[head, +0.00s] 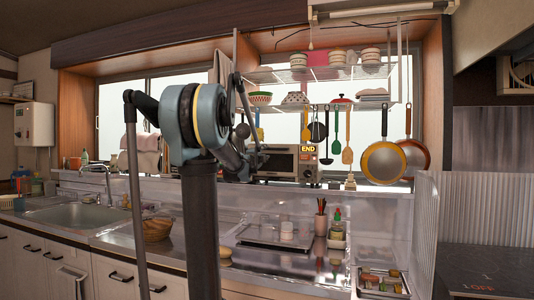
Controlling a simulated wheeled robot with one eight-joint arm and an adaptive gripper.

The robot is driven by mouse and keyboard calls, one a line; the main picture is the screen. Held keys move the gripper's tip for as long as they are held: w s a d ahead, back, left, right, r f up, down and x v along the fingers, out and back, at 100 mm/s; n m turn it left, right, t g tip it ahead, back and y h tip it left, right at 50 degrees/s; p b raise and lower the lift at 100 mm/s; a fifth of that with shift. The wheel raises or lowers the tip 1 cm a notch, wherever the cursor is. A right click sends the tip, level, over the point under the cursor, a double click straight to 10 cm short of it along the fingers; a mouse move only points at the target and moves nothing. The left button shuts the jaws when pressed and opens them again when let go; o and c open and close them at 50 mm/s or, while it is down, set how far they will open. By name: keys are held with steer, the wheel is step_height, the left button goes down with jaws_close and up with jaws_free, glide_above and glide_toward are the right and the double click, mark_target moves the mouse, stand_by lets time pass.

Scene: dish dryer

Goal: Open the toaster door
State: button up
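The toaster oven (309,166) stands on the ledge behind the counter, below the hanging rack. Its door (280,162), with a dark window, faces me and looks shut. A control panel is at its right side. My gripper (256,149) is at the left part of the toaster in the picture, overlapping the door's left side. My arm hides the toaster's left end. I cannot tell whether the gripper touches the door, and its fingers are too small and dark to show whether they are open or shut.
Utensils and a yellow pan (383,163) hang from the wire rack (325,75) above and right of the toaster. A tray (270,238), a utensil cup (321,223) and a wooden bowl (157,230) stand on the counter below. A sink (75,214) is at the left.

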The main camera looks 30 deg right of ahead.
steer(key=r, duration=0.1)
glide_above(271, 160)
steer(key=r+v, duration=0.1)
steer(key=v, duration=0.3)
steer(key=shift+w+a, duration=0.15)
steer(key=shift+w, duration=0.1)
